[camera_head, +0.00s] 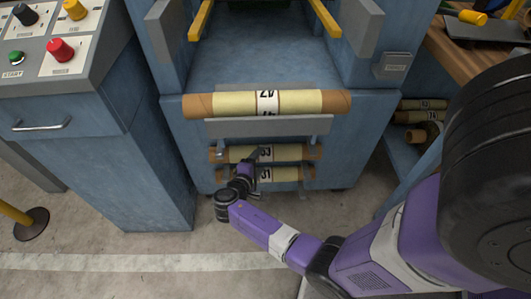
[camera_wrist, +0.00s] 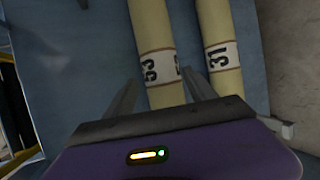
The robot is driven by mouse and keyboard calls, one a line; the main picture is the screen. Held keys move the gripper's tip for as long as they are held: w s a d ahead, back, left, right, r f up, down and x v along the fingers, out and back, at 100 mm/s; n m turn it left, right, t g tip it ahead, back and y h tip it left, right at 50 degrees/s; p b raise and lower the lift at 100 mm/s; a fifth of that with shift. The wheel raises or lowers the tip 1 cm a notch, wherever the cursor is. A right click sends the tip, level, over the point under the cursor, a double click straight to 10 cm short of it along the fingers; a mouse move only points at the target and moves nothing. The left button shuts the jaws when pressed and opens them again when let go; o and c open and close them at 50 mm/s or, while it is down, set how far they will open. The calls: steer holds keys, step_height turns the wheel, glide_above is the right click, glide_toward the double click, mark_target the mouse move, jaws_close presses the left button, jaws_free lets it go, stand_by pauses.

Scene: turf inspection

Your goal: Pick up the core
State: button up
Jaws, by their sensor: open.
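Several cream cores with brown ends and white number labels lie level on the front of a blue machine. The top core (camera_head: 220,104) rests above a grey plate. A middle core (camera_head: 232,155) and a lower core (camera_head: 288,174) sit below that plate. My gripper (camera_head: 255,158) is at these two lower cores and hides part of them. In the wrist view my gripper (camera_wrist: 165,88) is open, with the core labelled 53 (camera_wrist: 150,25) between its fingers. The core labelled 31 (camera_wrist: 221,30) lies right of the fingers. I cannot tell whether the fingers touch a core.
The blue machine (camera_head: 150,160) rises around the cores, with yellow bars above. A control console (camera_head: 55,75) with coloured knobs stands at left. A side shelf (camera_head: 400,150) at right holds more cores. A yellow post (camera_head: 20,215) stands at far left.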

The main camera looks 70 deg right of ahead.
mark_target(262, 157)
steer(key=b+x, duration=0.1)
steer(key=x, duration=0.4)
steer(key=shift+d+f, duration=0.1)
jaws_close()
